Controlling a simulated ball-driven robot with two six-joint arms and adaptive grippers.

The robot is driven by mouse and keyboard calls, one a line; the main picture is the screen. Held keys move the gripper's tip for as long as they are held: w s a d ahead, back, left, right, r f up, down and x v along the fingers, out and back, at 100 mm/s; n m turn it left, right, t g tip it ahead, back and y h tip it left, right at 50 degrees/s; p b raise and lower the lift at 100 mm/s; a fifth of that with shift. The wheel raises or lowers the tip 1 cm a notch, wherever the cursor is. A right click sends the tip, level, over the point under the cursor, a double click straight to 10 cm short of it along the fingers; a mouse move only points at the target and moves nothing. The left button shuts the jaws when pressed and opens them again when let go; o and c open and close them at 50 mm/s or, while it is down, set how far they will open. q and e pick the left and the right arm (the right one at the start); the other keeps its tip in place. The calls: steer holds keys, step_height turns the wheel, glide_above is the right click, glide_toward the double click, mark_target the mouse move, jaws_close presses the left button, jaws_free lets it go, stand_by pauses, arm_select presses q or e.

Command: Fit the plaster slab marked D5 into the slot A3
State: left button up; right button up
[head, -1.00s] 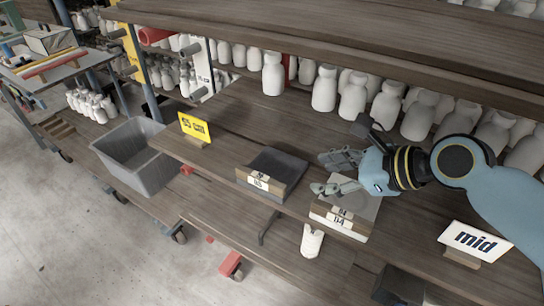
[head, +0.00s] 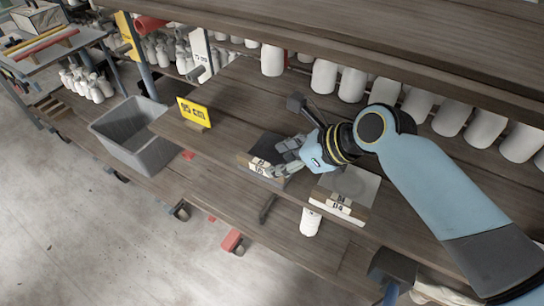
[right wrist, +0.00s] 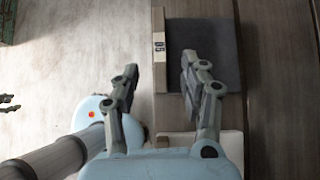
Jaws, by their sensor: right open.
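A dark square slab (head: 263,147) lies on the wooden shelf, with a pale labelled front edge. Its label is too small to read surely in the head view; in the right wrist view (right wrist: 213,40) it shows sideways, perhaps ending in 5. My right gripper (head: 283,159) is open and empty over the slab's right part. In the right wrist view, its fingers (right wrist: 160,66) point at the labelled front edge. A grey slab (head: 352,183), its label apparently D4, lies just to the right. Dark finger-like parts (right wrist: 8,103), possibly my left gripper, show at the edge. I cannot identify slot A3.
A yellow sign (head: 194,112) stands on the shelf to the left, beside a grey bin (head: 130,135). White bottles (head: 352,85) line the back under the upper shelf (head: 330,35). A white bottle-shaped piece (head: 310,222) is below the grey slab.

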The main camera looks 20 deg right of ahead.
mark_target(262, 163)
steer(key=x, duration=0.5)
steer(key=shift+w+a, duration=0.3)
jaws_close()
